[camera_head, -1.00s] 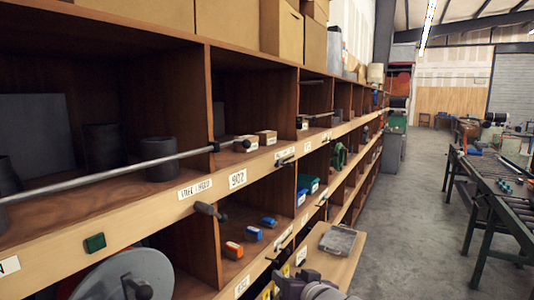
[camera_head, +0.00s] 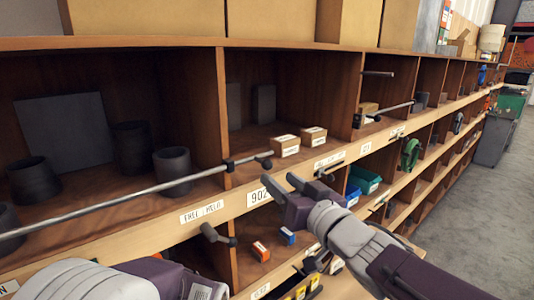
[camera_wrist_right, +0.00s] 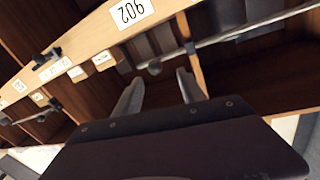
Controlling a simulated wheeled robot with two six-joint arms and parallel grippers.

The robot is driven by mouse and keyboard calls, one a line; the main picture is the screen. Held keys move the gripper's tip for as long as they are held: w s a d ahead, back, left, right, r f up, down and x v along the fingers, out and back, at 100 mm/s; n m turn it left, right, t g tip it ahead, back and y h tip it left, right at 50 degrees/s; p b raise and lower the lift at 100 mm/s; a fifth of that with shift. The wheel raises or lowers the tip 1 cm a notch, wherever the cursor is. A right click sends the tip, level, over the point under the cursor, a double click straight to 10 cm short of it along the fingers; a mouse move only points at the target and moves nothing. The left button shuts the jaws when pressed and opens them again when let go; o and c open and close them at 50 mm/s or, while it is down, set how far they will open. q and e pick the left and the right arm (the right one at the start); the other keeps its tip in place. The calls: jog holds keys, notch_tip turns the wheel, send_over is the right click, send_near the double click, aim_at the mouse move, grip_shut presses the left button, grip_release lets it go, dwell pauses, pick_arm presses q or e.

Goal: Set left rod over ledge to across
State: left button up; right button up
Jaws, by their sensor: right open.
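The left rod (camera_head: 120,197) is a long grey bar running along the front of the left compartment, just above the wooden ledge (camera_head: 150,225).
Small boxes (camera_head: 286,146) stand in the bay behind the knob. Dark cylinders (camera_head: 172,170) stand behind the rod. A black handle (camera_head: 216,234) juts out below the ledge. Another rod (camera_head: 388,110) is farther right.

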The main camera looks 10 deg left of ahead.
aim_at(270, 168)
jog(key=p+x, duration=0.3)
jog(key=x, duration=0.6)
jog(key=shift+w+f, duration=0.1)
jog(key=shift+w, duration=0.2)
jog(key=shift+w+d, duration=0.2)
jog(key=shift+d, duration=0.2)
jog(key=shift+d+f, duration=0.1)
jog(key=c, duration=0.8)
pick_arm(q)
jog(key=r, duration=0.3)
jog(key=shift+w+d, duration=0.25)
pick_arm(e)
jog(key=shift+s+a, duration=0.1)
jog(key=shift+a, duration=0.1)
grip_shut()
